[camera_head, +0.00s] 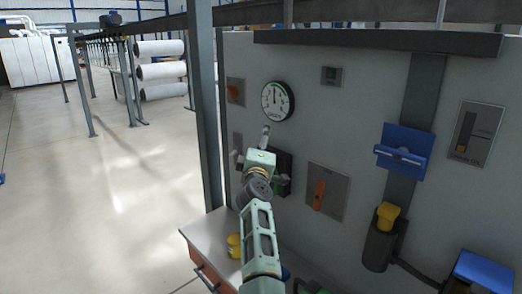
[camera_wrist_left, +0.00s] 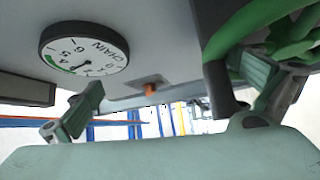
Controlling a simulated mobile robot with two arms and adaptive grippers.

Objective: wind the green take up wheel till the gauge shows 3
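The round white gauge (camera_head: 277,101) with a black rim is on the grey panel, just above my left gripper (camera_head: 251,146). In the left wrist view the gauge (camera_wrist_left: 85,50) shows tilted, with the word CHAIN and a green band; I cannot read its needle surely. The green wheel (camera_wrist_left: 262,35) shows at the upper right of the left wrist view, on a dark mount. My left gripper (camera_wrist_left: 172,88) has its fingers wide apart, its right finger close to or against the wheel; contact is unclear. In the head view the wheel is mostly hidden behind this gripper. My right gripper is not in view.
An orange lever plate (camera_head: 322,192) is right of my left gripper. Blue brackets (camera_head: 403,148) and a yellow-topped dark holder (camera_head: 386,218) are further right. A grey post (camera_head: 205,100) stands left of the panel. A bench (camera_head: 205,247) with a yellow can (camera_head: 235,246) is below.

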